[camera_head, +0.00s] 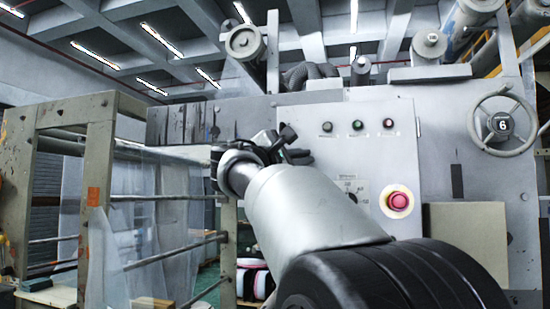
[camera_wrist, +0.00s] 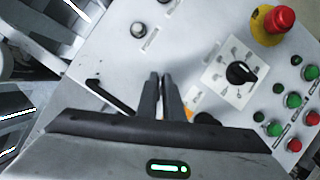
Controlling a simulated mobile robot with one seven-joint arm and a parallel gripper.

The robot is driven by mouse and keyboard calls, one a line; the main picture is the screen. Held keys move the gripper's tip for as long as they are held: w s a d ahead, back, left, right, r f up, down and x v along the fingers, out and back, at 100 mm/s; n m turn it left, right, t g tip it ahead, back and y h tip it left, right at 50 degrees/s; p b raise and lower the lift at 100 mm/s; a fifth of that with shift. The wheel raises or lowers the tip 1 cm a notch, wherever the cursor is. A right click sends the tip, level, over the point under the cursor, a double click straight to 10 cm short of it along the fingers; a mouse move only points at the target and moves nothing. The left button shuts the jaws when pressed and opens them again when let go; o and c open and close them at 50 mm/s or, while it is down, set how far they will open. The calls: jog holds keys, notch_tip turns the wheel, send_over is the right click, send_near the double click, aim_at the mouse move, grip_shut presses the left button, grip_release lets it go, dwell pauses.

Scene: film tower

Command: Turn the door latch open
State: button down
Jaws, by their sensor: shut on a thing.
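The grey control panel door (camera_head: 405,130) stands on the front of the large machine; its pale face (camera_wrist: 110,60) fills much of the wrist view. My gripper (camera_head: 292,150) reaches the panel's left part, with my arm covering the area below it. In the wrist view my gripper (camera_wrist: 161,78) has its two dark fingers close together against the panel, shut on the door latch. The latch is hidden between and behind the fingertips, so its angle cannot be told. The door looks flush with the machine in the head view.
A black rotary switch (camera_wrist: 240,72) and a red emergency button (camera_head: 398,201) sit beside the gripper on the panel. Several indicator lamps (camera_head: 357,125) are above. A dark bar (camera_wrist: 100,88) lies left of the fingers. A roller frame (camera_head: 98,200) stands at left.

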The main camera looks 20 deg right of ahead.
jog(key=m+g, duration=0.1)
jog(key=m, duration=0.1)
jog(key=m+g+y+p, duration=0.1)
jog(key=m, duration=0.2)
jog(key=shift+f+p, duration=0.1)
jog(key=shift+p, duration=0.2)
jog(key=shift+m, duration=0.4)
jog(key=c, duration=1.9)
grip_release()
jog(key=b+v, duration=0.2)
jog(key=v, duration=1.5)
jog(key=shift+s+b, duration=0.25)
jog(key=shift+b, duration=0.05)
